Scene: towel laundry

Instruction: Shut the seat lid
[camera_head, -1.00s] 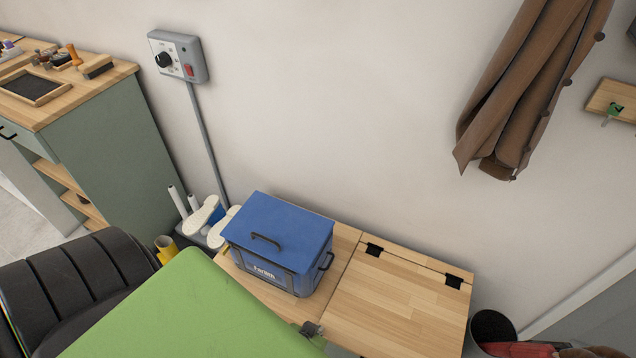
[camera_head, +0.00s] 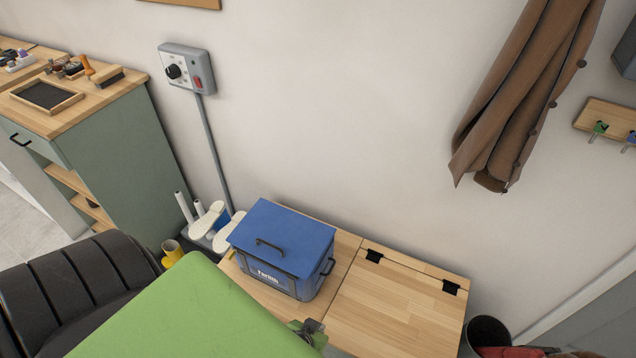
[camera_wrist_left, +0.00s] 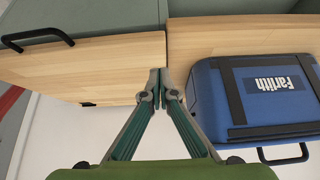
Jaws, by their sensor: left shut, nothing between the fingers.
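The seat lid (camera_head: 390,305) is the light wooden panel on the right part of the bench, with two black hinges along its wall side. It lies flat, about level with the wooden top beside it. It also shows at the left of the left wrist view (camera_wrist_left: 85,75). My left gripper (camera_head: 310,328) is by the lid's front left corner in the head view, partly hidden by my green arm. In the left wrist view its fingertips (camera_wrist_left: 160,88) meet with nothing between them, over the seam beside the lid. Contact with the lid cannot be told. My right gripper is not in view.
A blue box (camera_head: 283,240) with black handles stands on the bench, left of the lid and close to my left gripper. A dark bin (camera_head: 487,332) with red content stands right of the bench. A brown coat (camera_head: 520,100) hangs on the wall above.

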